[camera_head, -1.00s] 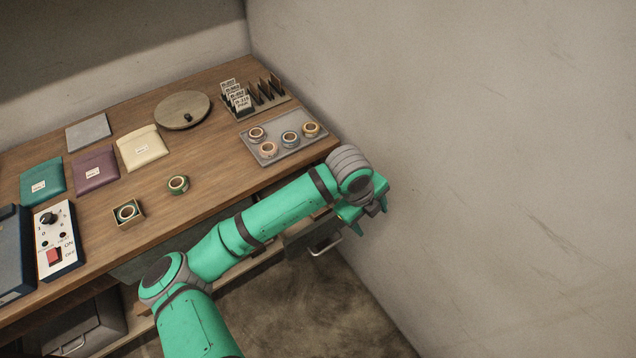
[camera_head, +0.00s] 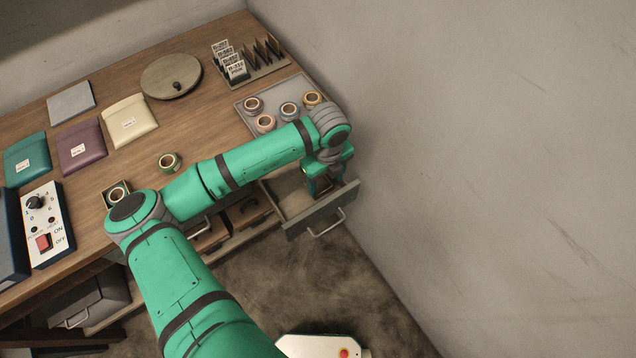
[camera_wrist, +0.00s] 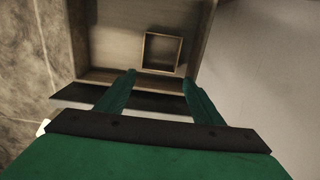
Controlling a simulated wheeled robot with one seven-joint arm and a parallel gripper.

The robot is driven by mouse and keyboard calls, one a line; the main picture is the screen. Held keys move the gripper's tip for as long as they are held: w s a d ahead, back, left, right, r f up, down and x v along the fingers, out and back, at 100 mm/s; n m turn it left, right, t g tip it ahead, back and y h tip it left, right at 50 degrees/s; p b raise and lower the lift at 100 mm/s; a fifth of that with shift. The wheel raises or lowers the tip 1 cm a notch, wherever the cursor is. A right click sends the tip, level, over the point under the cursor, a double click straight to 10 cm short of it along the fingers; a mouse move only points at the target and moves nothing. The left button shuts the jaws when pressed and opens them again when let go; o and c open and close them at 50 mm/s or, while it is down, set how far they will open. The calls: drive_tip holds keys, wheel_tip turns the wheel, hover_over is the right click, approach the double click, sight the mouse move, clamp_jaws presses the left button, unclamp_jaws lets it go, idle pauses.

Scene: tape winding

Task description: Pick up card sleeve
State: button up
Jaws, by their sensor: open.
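A small square, open-topped card sleeve (camera_wrist: 147,52) with thin tan walls lies in the open drawer (camera_wrist: 200,40), seen in the wrist view. It looks empty and sits near the drawer's front wall. My gripper (camera_wrist: 158,80) is open and empty; its two green fingers are apart at the drawer's front edge, on the near side of the sleeve. In the head view my gripper (camera_head: 322,190) is over the open drawer (camera_head: 325,215), and my arm hides the sleeve. Another square sleeve (camera_head: 106,195) with a tape roll in it stands on the table.
The table (camera_head: 205,120) holds a grey tray (camera_head: 268,98) of tape rolls, a card rack (camera_head: 262,72), a round board (camera_head: 160,80) and several pouches (camera_head: 128,120). A wall (camera_head: 480,150) is close on the right. Below, a shelf (camera_head: 235,235) holds brown items.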

drive_tip(key=shift+w+a+f, duration=0.1)
drive_tip(key=shift+a+f, duration=0.1)
drive_tip(key=shift+f, duration=1.15)
drive_tip(key=shift+w+a+f, duration=0.1)
drive_tip(key=shift+a+f, duration=0.1)
drive_tip(key=shift+f, duration=1.1)
drive_tip(key=c, duration=0.8)
